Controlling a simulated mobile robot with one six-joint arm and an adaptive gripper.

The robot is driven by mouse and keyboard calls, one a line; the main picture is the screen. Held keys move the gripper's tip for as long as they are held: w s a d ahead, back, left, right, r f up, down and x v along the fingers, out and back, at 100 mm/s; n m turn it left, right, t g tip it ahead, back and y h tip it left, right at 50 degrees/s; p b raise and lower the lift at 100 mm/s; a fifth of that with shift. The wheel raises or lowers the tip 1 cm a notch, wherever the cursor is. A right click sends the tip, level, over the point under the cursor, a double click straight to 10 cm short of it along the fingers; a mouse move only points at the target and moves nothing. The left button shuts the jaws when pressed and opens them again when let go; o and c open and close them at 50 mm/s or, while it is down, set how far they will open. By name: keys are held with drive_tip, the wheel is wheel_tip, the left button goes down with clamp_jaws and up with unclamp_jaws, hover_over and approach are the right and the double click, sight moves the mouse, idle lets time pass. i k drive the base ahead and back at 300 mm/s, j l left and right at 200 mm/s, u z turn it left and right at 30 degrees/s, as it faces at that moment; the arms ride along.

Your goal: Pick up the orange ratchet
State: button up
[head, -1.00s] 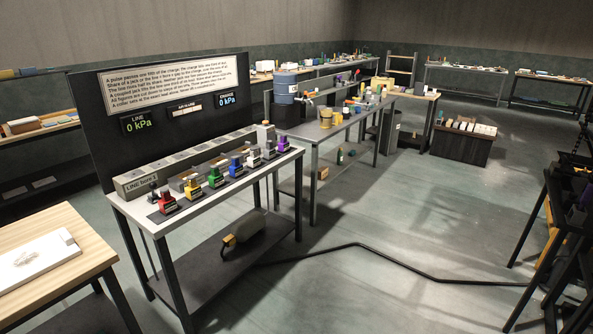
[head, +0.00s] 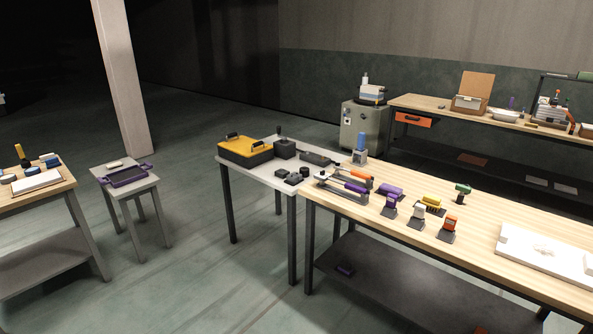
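On the far left end of the long wooden bench (head: 476,226), a long tool with an orange end (head: 357,179) lies beside a similar one with a purple handle (head: 356,188). The orange-ended tool looks most like the orange ratchet, but it is too small to be certain. My gripper is not in view.
A grey table (head: 236,172) with a yellow-topped case (head: 245,148) adjoins the bench's left end. A white board (head: 546,254) lies at the bench's right. A small stool (head: 140,189) holds a purple tray (head: 128,176). The floor (head: 185,285) between stool and tables is clear.

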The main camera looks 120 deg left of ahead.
sight(358, 174)
drive_tip(key=u, duration=3.45)
drive_tip(key=i, duration=0.55)
drive_tip(key=i+j+z, duration=0.1)
drive_tip(key=i, duration=0.4)
drive_tip(key=i+j, duration=0.1)
drive_tip(key=i, duration=0.45)
drive_tip(key=i+j+z, duration=0.1)
drive_tip(key=i, duration=0.45)
drive_tip(key=i+j, duration=0.1)
drive_tip(key=i, duration=0.4)
drive_tip(key=i+j+z, duration=0.1)
drive_tip(key=i, duration=0.45)
drive_tip(key=i+j, duration=0.25)
drive_tip(key=i, duration=0.25)
drive_tip(key=l+z, duration=0.05)
